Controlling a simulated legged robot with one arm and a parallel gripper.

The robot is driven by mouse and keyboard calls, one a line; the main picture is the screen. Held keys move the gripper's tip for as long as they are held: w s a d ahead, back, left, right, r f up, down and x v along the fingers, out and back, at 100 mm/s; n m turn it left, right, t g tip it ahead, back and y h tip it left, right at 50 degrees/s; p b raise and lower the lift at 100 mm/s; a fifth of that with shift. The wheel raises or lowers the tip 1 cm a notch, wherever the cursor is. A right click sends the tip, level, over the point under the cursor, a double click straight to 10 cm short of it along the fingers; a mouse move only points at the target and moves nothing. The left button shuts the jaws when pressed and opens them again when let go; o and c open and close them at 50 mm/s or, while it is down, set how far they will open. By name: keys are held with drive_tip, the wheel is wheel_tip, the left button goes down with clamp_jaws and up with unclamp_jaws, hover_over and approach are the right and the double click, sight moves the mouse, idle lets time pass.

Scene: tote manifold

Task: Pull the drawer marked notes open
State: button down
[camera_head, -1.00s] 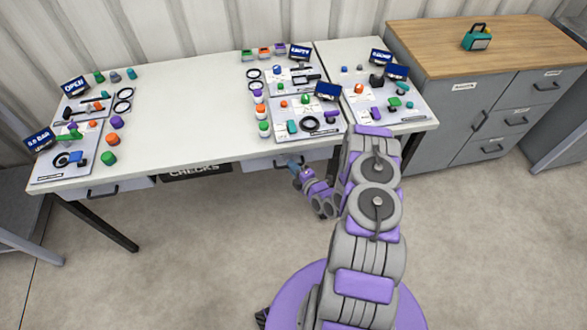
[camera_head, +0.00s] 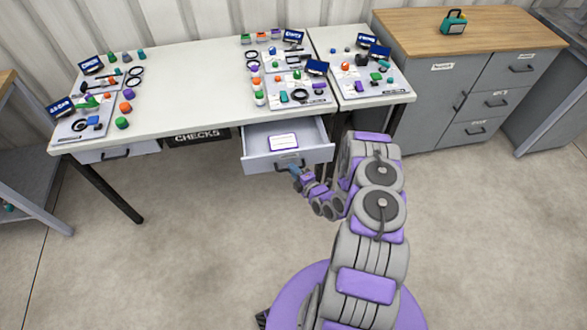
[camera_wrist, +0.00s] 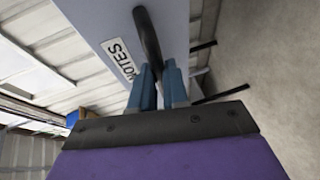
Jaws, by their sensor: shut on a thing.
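The notes drawer (camera_head: 256,163) stands pulled out from under the white table in the head view. A white card with a purple edge (camera_head: 283,142) lies inside it. My gripper (camera_head: 294,170) is at the drawer front. In the wrist view its blue fingers (camera_wrist: 161,85) are shut on the dark bar handle (camera_wrist: 147,38), one finger on each side of it.
The white table (camera_head: 190,85) holds several boards with coloured parts and small signs. A second drawer (camera_head: 115,152) under its left end is shut, beside a CHECKS sign (camera_head: 202,136). A grey cabinet (camera_head: 437,95) stands at right. The floor in front is clear.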

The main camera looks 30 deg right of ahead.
drive_tip(key=shift+s+a+f, duration=0.15)
drive_tip(key=shift+s+a, duration=0.05)
drive_tip(key=shift+s, duration=0.4)
drive_tip(key=c, duration=1.1)
unclamp_jaws()
drive_tip(key=shift+w+d, duration=0.1)
drive_tip(key=p+v, duration=0.1)
drive_tip(key=v, duration=1.6)
drive_tip(key=shift+d, duration=0.1)
